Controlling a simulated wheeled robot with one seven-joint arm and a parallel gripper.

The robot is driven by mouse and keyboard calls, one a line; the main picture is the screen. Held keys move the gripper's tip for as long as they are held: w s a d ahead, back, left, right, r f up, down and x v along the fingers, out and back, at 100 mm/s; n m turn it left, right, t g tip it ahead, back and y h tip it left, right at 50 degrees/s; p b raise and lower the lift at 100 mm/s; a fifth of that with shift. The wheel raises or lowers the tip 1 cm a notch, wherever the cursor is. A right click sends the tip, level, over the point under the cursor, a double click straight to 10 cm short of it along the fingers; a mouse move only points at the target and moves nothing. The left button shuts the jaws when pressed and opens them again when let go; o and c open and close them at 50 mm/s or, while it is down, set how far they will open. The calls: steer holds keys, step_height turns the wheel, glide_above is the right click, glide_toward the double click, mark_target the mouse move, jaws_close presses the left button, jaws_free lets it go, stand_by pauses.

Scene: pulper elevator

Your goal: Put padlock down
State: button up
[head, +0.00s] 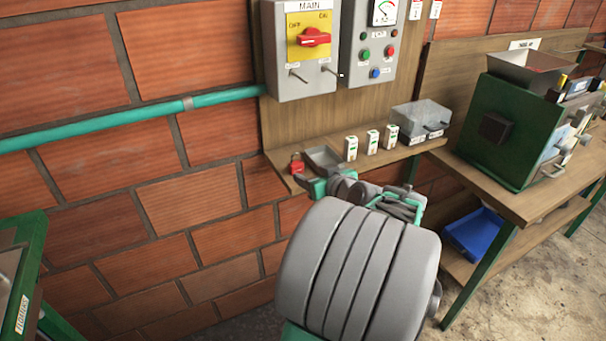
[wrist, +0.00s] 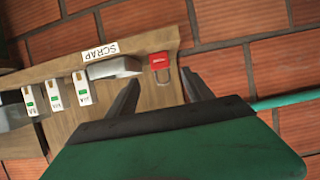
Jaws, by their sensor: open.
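The red padlock (head: 297,164) rests on the left end of the wooden shelf (head: 283,158) under the MAIN switch box. In the wrist view the padlock (wrist: 160,60) has a red body with a label, and its grey shackle points toward my gripper. My gripper (wrist: 160,88) is open, with its dark fingers on either side of the space near the shackle. The fingers do not close on the padlock.
A small grey tray (head: 324,158) lies beside the padlock, then several white tagged blocks (head: 372,142) and a grey box (head: 420,122). The MAIN box (head: 301,50) hangs above. A green machine (head: 515,130) stands on the bench at right. A teal pipe (head: 130,120) crosses the brick wall.

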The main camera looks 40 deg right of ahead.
steer(key=w+a+f+n+g+y, duration=0.1)
steer(key=a+f+g+y, duration=0.1)
steer(key=a, duration=0.7)
steer(key=w+a+f+n+g+y, duration=0.1)
steer(key=a+f+n+g+y, duration=0.1)
steer(key=a, duration=0.7)
steer(key=s+a+g, duration=0.2)
steer(key=s+a, duration=0.3)
steer(key=a, duration=0.3)
steer(key=s+a+f+g, duration=0.1)
steer(key=s+a+g, duration=0.2)
steer(key=s+a, duration=0.2)
steer(key=a, duration=0.3)
steer(key=shift+s+f+n+g, duration=0.2)
steer(key=shift+f+n+g, duration=0.05)
steer(key=shift+n+g, duration=0.05)
steer(key=shift+d, duration=0.2)
